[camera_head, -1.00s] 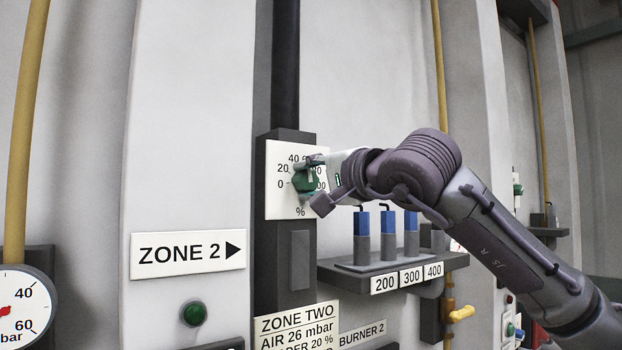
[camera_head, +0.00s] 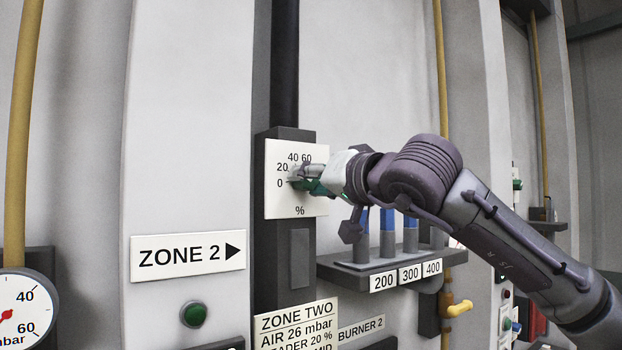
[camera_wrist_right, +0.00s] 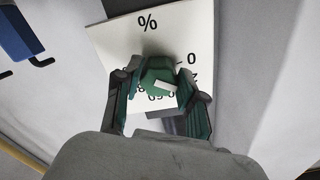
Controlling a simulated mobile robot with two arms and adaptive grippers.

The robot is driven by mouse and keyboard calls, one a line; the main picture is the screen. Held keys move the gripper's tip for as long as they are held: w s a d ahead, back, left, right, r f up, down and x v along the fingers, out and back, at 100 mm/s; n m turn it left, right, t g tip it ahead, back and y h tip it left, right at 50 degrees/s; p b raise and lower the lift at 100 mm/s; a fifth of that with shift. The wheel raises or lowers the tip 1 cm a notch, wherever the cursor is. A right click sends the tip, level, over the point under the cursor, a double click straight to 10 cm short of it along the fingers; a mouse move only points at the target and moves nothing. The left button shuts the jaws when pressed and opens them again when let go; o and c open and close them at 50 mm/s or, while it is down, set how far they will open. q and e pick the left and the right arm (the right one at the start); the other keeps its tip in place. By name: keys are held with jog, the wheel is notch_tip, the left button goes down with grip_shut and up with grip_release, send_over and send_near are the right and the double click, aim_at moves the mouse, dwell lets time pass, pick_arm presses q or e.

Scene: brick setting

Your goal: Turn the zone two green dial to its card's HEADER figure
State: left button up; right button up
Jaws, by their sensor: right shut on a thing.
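The green dial (camera_wrist_right: 158,84) sits on a white scale plate (camera_head: 283,206) marked 0, 20, 40, 60 and %. My right gripper (camera_wrist_right: 160,90) is shut on the dial, one finger on each side; in the head view the gripper (camera_head: 306,181) hides most of it. In the wrist view the white pointer mark slants toward the 0–20 side of the scale; a finger covers part of the scale, so the exact figure is unclear. The zone two card (camera_head: 296,325) below reads AIR 26 mbar and "ADER 20 %", partly cut off. My left gripper is not in view.
A shelf (camera_head: 345,277) with blue-topped pegs, labelled 200, 300 and 400, stands just below my right wrist. A ZONE 2 sign (camera_head: 188,255), a green button (camera_head: 194,314) and a gauge (camera_head: 18,310) are to the left.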

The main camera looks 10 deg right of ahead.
jog(key=shift+a+f+n, duration=0.1)
jog(key=shift+f+n, duration=0.15)
jog(key=shift+n, duration=0.15)
jog(key=o, duration=1.1)
jog(key=shift+o, duration=0.2)
jog(key=shift+r, duration=0.1)
jog(key=shift+s+d+r, duration=0.1)
jog(key=shift+s+d, duration=0.1)
jog(key=shift+s, duration=0.05)
jog(key=v, duration=1.1)
jog(key=shift+s, duration=0.2)
